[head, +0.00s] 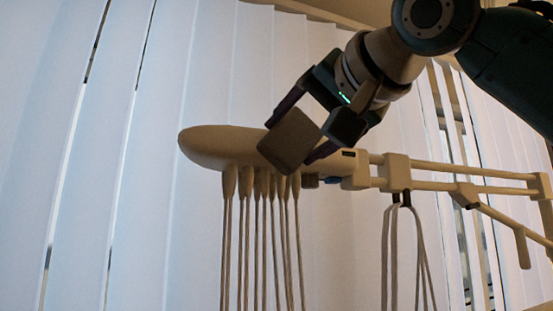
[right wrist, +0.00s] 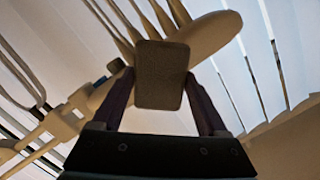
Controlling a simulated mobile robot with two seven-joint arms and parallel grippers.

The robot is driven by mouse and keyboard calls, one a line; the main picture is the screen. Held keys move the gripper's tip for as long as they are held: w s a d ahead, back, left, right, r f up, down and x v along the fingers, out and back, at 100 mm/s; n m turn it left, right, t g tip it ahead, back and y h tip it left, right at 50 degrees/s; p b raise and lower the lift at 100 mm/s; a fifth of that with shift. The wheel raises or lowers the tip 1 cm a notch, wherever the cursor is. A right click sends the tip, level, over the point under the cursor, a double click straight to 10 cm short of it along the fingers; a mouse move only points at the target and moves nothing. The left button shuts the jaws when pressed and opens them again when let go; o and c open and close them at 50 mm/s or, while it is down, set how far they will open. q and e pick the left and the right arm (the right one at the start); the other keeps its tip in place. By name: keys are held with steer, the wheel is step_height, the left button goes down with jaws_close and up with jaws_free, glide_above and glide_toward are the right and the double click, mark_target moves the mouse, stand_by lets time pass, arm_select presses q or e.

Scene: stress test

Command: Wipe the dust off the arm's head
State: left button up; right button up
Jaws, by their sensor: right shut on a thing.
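The arm's head (head: 208,146) is a long, pale, rounded body with a blunt tip at the left. It also shows behind the pad in the right wrist view (right wrist: 213,34). My right gripper (head: 293,138) is shut on a brownish-grey block-like pad (head: 287,143), which also shows between the fingers in the right wrist view (right wrist: 161,78). The pad overlaps the middle of the head in the head view; I cannot tell whether they touch. The pad hides part of the head. I cannot make out distinct dust. My left gripper is not in view.
Several cables (head: 243,240) hang from the head's underside. Rails (head: 440,168) run right from the head, with a looped cable (head: 390,235) hanging below them. White vertical blinds (head: 90,150) stand behind. The space left of the head looks clear.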

steer(key=shift+w+d, duration=0.9)
steer(key=shift+d, duration=1.55)
steer(key=shift+s+a+p, duration=0.25)
steer(key=shift+s+a, duration=0.3)
steer(key=shift+a, duration=1.1)
steer(key=shift+s+a+p, duration=0.2)
steer(key=shift+s+a, duration=0.35)
steer(key=shift+a, duration=1.15)
steer(key=shift+s+a+p, duration=0.25)
steer(key=shift+s+a, duration=0.3)
steer(key=shift+a, duration=1.1)
steer(key=b, duration=0.1)
glide_toward(250, 143)
steer(key=shift+s+a+f, duration=0.1)
steer(key=shift+a+f, duration=0.15)
